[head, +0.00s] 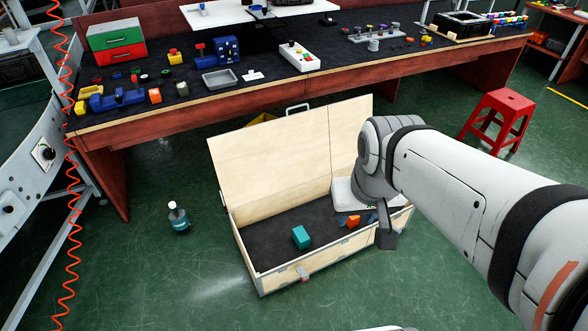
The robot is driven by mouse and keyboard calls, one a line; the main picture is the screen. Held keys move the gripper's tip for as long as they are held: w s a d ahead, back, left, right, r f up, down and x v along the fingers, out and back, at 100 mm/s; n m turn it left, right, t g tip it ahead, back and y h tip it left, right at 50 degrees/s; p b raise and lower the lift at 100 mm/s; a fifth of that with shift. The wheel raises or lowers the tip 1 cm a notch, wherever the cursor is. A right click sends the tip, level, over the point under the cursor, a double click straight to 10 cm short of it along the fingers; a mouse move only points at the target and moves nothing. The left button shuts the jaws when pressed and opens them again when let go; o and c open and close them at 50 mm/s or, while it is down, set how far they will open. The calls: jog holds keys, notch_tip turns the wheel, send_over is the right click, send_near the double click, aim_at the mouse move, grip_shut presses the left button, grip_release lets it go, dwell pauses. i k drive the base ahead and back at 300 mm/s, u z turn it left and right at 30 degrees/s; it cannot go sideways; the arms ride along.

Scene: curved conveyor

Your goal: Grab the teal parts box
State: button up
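The teal parts box (301,237) is a small block on the dark lining of an open wooden case (252,266) on the floor. Its top and front faces show, and nothing covers it. My arm reaches in from the right. My gripper (386,238) points down over the right end of the case, to the right of the teal box and apart from it. Only a dark end piece of the gripper shows, so I cannot tell whether it is open or shut.
The raised lid (270,150) stands behind the case's interior. Orange and blue items (353,221) and a white piece (346,196) lie at the case's right end. A bottle (178,217) stands left, a red stool (497,118) right. A cluttered workbench (300,85) runs behind.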

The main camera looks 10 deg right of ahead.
aim_at(300, 236)
jog(key=i, duration=0.9)
jog(key=u, duration=0.05)
